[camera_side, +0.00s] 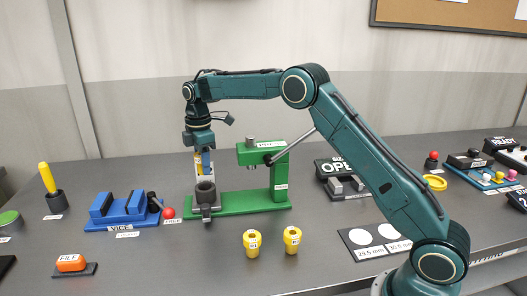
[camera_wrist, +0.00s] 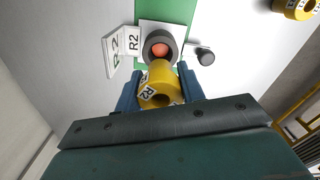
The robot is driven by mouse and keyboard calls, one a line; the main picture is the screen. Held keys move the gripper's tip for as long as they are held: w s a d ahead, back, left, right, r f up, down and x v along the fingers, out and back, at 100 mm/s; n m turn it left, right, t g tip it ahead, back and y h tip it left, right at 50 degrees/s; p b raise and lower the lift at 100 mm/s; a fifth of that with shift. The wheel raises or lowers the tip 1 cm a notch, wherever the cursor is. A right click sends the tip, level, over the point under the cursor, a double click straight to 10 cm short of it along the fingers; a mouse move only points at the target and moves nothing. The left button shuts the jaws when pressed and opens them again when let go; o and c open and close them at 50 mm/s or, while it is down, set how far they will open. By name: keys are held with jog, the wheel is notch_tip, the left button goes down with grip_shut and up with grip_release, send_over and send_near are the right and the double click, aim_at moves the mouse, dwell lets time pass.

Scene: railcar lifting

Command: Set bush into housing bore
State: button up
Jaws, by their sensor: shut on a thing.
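My gripper (camera_side: 203,168) points down above the grey housing (camera_side: 205,194) at the left end of the green press base. In the wrist view its blue fingers (camera_wrist: 160,92) are shut on a yellow bush (camera_wrist: 158,88) marked R2. A little of the held bush also shows yellow in the side view (camera_side: 197,158). In the wrist view the housing (camera_wrist: 149,42) is a grey ring with something orange-red inside its bore. The bush overlaps the housing's near edge in that view. I cannot tell whether they touch. A card beside the housing reads R2.
The green press (camera_side: 279,172) with its grey lever stands right of the housing. Two yellow bushes (camera_side: 252,244) (camera_side: 292,240) stand on the table in front. A blue vice (camera_side: 122,209) and a red ball knob (camera_side: 168,213) are on the left. An orange file (camera_side: 71,263) lies front left.

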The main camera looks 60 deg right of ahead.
jog(key=shift+f, duration=1.7)
jog(key=shift+f, duration=1.05)
dwell(0.7)
jog(key=o, duration=1.2)
jog(key=shift+f, duration=0.1)
jog(key=shift+c, duration=0.2)
notch_tip(320, 180, up, 13)
jog(key=shift+f, duration=0.15)
jog(key=shift+r, duration=0.55)
